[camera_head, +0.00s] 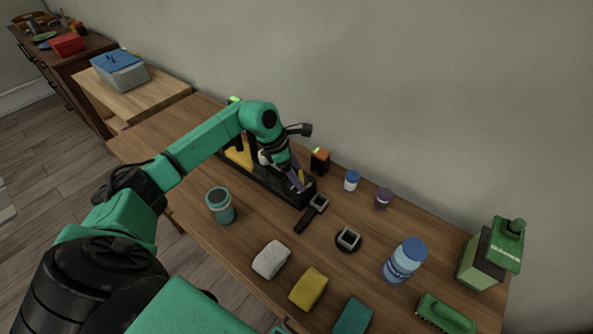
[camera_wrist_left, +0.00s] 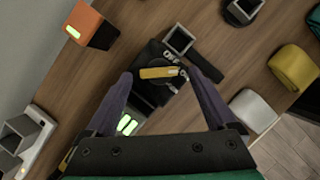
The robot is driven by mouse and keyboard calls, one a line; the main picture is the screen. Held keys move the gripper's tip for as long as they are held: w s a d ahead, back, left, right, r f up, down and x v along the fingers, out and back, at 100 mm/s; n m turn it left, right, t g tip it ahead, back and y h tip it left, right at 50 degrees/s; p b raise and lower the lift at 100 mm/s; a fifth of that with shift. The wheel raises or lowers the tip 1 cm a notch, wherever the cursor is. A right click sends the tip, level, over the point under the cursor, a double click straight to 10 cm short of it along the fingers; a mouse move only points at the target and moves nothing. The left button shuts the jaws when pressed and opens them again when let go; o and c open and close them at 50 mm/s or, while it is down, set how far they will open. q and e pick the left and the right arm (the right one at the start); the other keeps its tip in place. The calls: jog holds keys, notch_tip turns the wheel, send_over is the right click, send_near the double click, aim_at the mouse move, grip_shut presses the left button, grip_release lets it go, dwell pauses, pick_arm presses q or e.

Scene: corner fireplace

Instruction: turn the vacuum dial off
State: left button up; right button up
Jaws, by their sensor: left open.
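The vacuum's black control box (camera_wrist_left: 150,57) shows in the left wrist view, with a yellow dial handle (camera_wrist_left: 157,72) lying across it. White lettering is printed around the dial; one mark appears to read OFF. Green lit bars (camera_wrist_left: 127,125) glow on the panel below. My left gripper (camera_wrist_left: 165,76) is open, its purple fingers on either side of the dial, with no clear contact. In the head view my left gripper (camera_head: 298,181) reaches down over the end of the long black base (camera_head: 270,187); the dial is hidden there. My right gripper is not in view.
An orange-topped black block (camera_head: 320,160) stands close behind the gripper. A black tool with a square end (camera_head: 311,213) lies right beside the base. A teal cup (camera_head: 220,205), sponges (camera_head: 308,287) and bottles (camera_head: 404,260) stand farther off on the wooden table.

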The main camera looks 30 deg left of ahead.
pick_arm(q)
jog(key=c, duration=1.4)
jog(key=shift+n, duration=0.4)
jog(key=n+t+y, duration=0.1)
jog(key=n, duration=0.3)
jog(key=shift+s+d, duration=0.1)
jog(key=shift+d, duration=0.05)
jog(key=shift+d+n+t+y+b, duration=0.2)
jog(key=shift+n+y+b, duration=0.25)
jog(key=shift+n, duration=0.6)
jog(key=shift+d+n+t+y+b, duration=0.1)
jog(key=shift+n+t+y+b, duration=0.15)
jog(key=shift+n+y, duration=0.55)
jog(key=shift+n+h, duration=0.25)
jog(key=shift+n, duration=0.1)
jog(key=o, duration=1.4)
jog(key=shift+s, duration=0.1)
